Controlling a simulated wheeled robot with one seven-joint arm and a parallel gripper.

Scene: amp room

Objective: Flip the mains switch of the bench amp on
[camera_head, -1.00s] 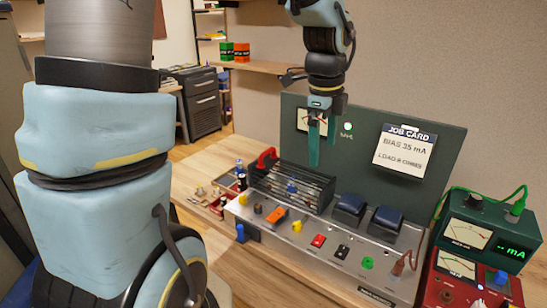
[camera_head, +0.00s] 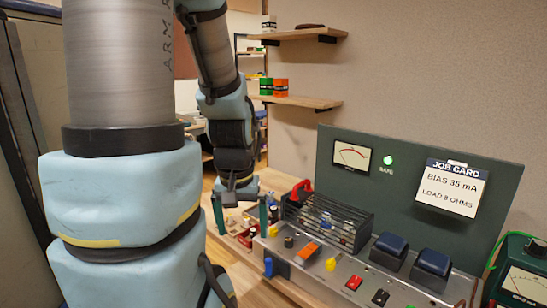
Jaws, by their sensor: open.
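The bench amp (camera_head: 345,275) is a silver chassis with a dark green back panel (camera_head: 404,165), a wire cage over its tubes and two dark blue transformers. On its deck are an orange switch-like part (camera_head: 308,251), yellow knobs (camera_head: 331,264), a black knob, and red and black sockets. A blue part (camera_head: 268,267) sits at its left front. I cannot read which control is the mains switch or tell its position. My gripper (camera_head: 241,213) is open and empty, its two green fingers pointing down left of the cage, seemingly apart from the amp.
A red handle (camera_head: 301,188) stands by the cage's left end. A tray of small parts (camera_head: 238,232) lies behind my gripper. The panel carries a lit green lamp (camera_head: 388,161), a meter and a job card (camera_head: 450,188). A green meter box (camera_head: 520,275) stands right.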

